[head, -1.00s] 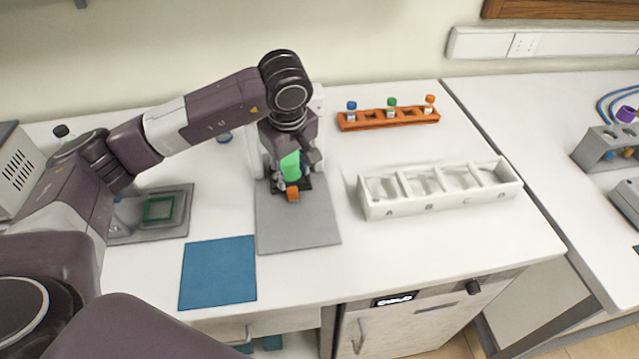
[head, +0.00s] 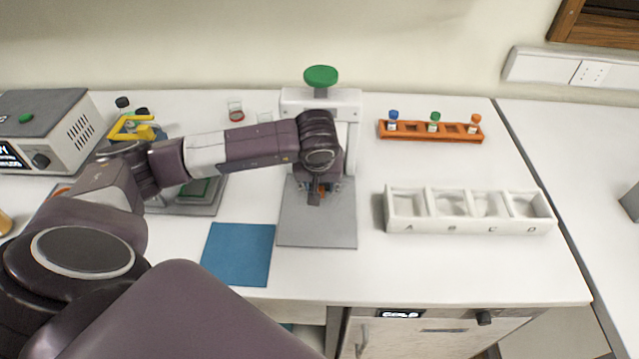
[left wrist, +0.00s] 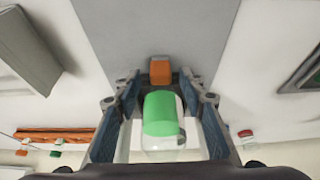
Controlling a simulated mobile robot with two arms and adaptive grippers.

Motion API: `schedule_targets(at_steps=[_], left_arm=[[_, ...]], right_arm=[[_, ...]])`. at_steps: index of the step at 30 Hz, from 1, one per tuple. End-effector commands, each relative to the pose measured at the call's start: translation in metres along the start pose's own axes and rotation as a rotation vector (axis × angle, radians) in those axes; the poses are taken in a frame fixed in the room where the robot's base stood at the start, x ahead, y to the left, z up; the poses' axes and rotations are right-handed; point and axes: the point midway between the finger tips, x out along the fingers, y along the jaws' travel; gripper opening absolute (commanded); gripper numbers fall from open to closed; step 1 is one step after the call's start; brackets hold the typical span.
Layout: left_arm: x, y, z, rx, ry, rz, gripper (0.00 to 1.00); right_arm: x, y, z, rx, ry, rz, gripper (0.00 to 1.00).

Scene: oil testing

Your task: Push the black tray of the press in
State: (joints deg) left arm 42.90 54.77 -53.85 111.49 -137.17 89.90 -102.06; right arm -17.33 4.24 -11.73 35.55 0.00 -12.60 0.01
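The press (head: 347,103) is a white frame with a green knob (head: 320,76) on top and a grey base plate (head: 317,222). My left gripper (head: 319,192) points down at the front of the press, over the plate. An orange block (left wrist: 160,70) lies between its fingertips in the left wrist view. The fingers (left wrist: 159,88) stand apart, with gaps beside the block. A green cylinder with a clear end (left wrist: 161,113) also shows between the fingers, with space either side. The black tray is hidden behind my gripper; its position cannot be told. My right gripper is out of view.
A white rack (head: 395,225) with lettered compartments stands to the right. An orange rack (head: 460,134) with capped vials is behind it. A blue mat (head: 238,254) lies left of the plate. A grey box device (head: 50,115) stands far left. The front right counter is clear.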

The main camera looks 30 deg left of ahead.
Motion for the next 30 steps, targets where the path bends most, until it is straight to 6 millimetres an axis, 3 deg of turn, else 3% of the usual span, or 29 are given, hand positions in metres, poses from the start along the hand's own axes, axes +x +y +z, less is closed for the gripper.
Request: schedule_targets(at_steps=[9, 19, 30], left_arm=[[0.0038, -0.0002, 0.0003, 0.001, 0.0, -0.001, 0.37], [0.0035, -0.0001, 0.0002, 0.0, 0.0, 0.0, 0.0], [0.0091, -0.0001, -0.007, -0.002, 0.003, -0.002, 0.0]], right_arm=[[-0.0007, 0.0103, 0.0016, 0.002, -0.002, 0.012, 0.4], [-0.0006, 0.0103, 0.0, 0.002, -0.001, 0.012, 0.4], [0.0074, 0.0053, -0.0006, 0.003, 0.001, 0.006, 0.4]])
